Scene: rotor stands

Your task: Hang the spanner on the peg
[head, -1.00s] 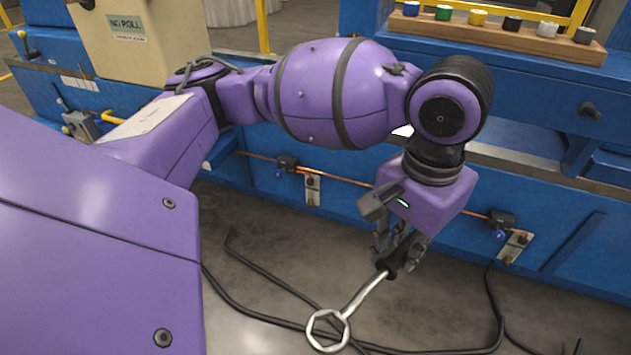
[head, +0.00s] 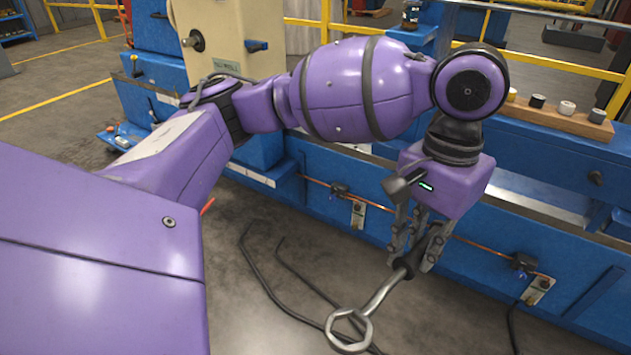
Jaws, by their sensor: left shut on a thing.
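My left gripper (head: 411,262) is shut on the dark grip of the spanner (head: 372,300). The spanner is silver and hangs tilted, its ring end (head: 348,330) pointing down and to the left above the grey floor. The gripper points downward in front of the blue machine bed. My right gripper is not in view. I see no peg that I can make out in this view.
The blue machine bed (head: 490,245) runs behind my left arm, with a copper pipe along its side. A wooden block with several small capped jars (head: 567,108) stands on it at the right. Black cables (head: 290,270) lie on the floor. Yellow railings (head: 545,65) stand behind.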

